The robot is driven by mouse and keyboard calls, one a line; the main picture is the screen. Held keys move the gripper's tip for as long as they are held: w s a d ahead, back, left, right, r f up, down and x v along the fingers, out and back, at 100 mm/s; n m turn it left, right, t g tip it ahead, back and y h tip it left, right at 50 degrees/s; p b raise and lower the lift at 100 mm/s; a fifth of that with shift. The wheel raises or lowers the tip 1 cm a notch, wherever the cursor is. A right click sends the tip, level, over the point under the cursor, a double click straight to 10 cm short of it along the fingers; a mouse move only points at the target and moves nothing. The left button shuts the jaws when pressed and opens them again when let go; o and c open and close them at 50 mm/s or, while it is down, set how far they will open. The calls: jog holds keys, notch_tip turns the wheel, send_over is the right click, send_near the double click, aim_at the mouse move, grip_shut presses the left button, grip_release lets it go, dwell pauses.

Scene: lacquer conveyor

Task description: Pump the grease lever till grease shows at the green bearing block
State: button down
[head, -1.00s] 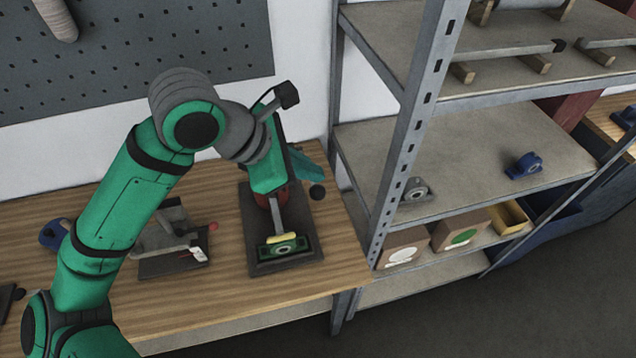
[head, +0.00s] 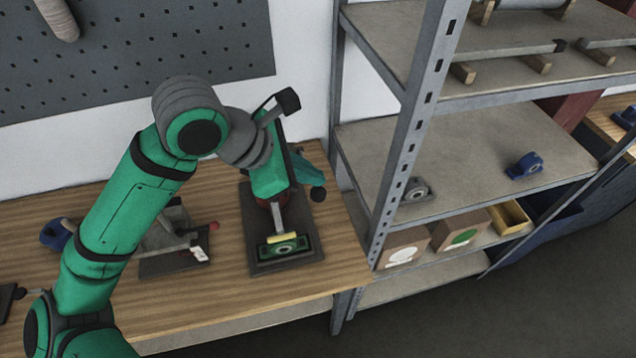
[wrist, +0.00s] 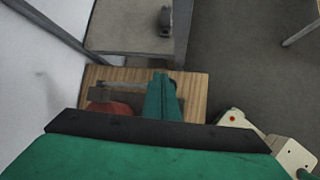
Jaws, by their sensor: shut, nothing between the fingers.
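The green bearing block (head: 287,247) sits on a dark base plate (head: 262,266) on the wooden bench, with a yellow piece along its upper edge. I make out no clear grease on it. A grey bar (head: 278,217) runs from the red pump body (head: 263,203) to the block. The pump body also shows in the wrist view (wrist: 112,107). The lever's dark knob (head: 318,194) shows just below my gripper (head: 314,177); most of the lever is hidden. My gripper's teal fingers are shut and empty, at the end of a grey rod (wrist: 125,84) in the wrist view (wrist: 162,88).
A dark fixture (head: 175,262) with a red-tipped handle stands left on the bench. Shelving (head: 407,150) rises close on the right, holding a grey bearing block (head: 418,190), a blue one (head: 525,165) and boxes (head: 402,247). The bench front is clear.

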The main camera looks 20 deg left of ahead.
aim_at(314, 199)
jog(key=shift+s+d+f, duration=0.15)
jog(key=shift+f, duration=0.45)
jog(key=shift+s+d+f, duration=0.1)
jog(key=shift+s+f, duration=0.05)
jog(key=shift+f, duration=0.45)
jog(key=shift+s+d+f, duration=0.15)
jog(key=shift+f, duration=0.45)
dwell(1.9)
jog(key=shift+s+f, duration=0.2)
jog(key=shift+s+d+f, duration=0.1)
jog(key=shift+f, duration=0.5)
dwell(1.3)
notch_tip(314, 199, up, 7)
jog(key=w+a, duration=0.1)
jog(key=w, duration=0.1)
jog(key=shift+a, duration=0.15)
dwell(1.0)
